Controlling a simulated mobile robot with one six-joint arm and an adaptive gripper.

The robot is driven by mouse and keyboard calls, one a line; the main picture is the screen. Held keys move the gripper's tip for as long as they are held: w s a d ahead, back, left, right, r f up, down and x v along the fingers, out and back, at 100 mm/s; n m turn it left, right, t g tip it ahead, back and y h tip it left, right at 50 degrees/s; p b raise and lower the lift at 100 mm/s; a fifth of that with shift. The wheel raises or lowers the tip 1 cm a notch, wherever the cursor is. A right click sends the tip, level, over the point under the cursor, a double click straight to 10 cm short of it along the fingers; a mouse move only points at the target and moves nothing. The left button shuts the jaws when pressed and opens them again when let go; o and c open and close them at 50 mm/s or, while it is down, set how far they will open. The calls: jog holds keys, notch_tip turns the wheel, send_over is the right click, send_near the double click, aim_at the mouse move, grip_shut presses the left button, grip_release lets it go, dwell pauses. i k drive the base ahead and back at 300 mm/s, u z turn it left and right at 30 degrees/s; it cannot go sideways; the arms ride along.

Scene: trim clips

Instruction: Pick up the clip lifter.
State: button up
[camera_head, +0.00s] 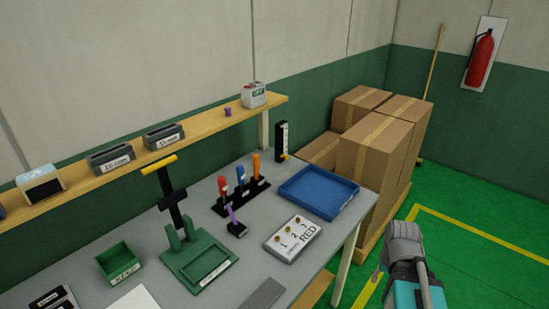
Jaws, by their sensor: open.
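I cannot tell for certain which tool is the clip lifter. A black rack (243,197) on the grey bench holds upright tools with red (222,186), blue (240,174) and orange (256,165) handles. A purple-handled tool (233,218) stands on a small black base just in front of the rack. My gripper (380,272) is at the lower right, off the bench's right side, open and apart from all the tools. Its fingertips are small and partly hidden.
A white panel marked RED (293,239) carries several round clips. A blue tray (318,192) lies behind it. A green stand with a yellow-topped black post (172,203) and a green bin (120,263) stand left. Cardboard boxes (375,150) are beyond the bench; green floor (480,255) is clear.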

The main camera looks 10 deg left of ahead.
aim_at(256, 157)
jog(key=z, duration=0.05)
jog(key=i, duration=1.1)
jog(key=u, duration=0.1)
